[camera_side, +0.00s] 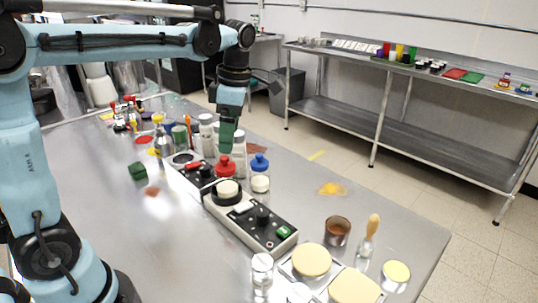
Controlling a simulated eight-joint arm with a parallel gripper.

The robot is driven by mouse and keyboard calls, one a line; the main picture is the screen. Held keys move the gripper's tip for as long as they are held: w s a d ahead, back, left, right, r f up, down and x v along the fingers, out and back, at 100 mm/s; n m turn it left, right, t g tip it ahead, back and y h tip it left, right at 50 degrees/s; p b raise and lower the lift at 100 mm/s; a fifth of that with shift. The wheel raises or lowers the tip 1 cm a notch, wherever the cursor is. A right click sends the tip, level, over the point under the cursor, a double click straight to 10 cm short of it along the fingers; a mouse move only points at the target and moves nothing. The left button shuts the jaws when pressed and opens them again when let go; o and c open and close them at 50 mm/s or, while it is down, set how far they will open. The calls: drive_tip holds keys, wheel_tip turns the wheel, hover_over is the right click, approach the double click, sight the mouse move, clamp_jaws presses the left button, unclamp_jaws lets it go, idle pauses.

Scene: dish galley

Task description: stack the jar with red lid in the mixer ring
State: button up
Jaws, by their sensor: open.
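The jar with the red lid (224,164) stands among other jars near the middle of the table, behind a grey-and-black device. My gripper (228,146) points down just above the red lid and is open. I cannot tell whether its fingers reach beside the lid. The lower part of the jar is partly hidden by the device.
A blue-lidded jar (259,162) stands close to the right of the red-lidded one. White-capped bottles (206,133) crowd behind. A second device with a red switch (194,166) lies left. A brown cup (337,231) and cream discs (311,260) are at the front right.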

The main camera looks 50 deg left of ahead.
drive_tip(key=shift+r, duration=0.25)
drive_tip(key=shift+s+d+m, duration=0.1)
drive_tip(key=shift+d+m, duration=0.05)
drive_tip(key=shift+m, duration=0.15)
drive_tip(key=shift+s+d+m+t, duration=0.2)
drive_tip(key=shift+s+m+t, duration=0.1)
drive_tip(key=shift+m, duration=0.5)
drive_tip(key=s+d+f+m+t, duration=0.2)
drive_tip(key=s+f+m+t, duration=0.1)
drive_tip(key=m, duration=0.9)
drive_tip(key=s+d+f+m+t+h, duration=0.1)
drive_tip(key=s+d+f+m+t, duration=0.2)
drive_tip(key=m, duration=0.9)
drive_tip(key=shift+s+d+m+t, duration=0.2)
drive_tip(key=shift+s+m+t, duration=0.3)
drive_tip(key=shift+t, duration=0.4)
drive_tip(key=shift+c, duration=0.4)
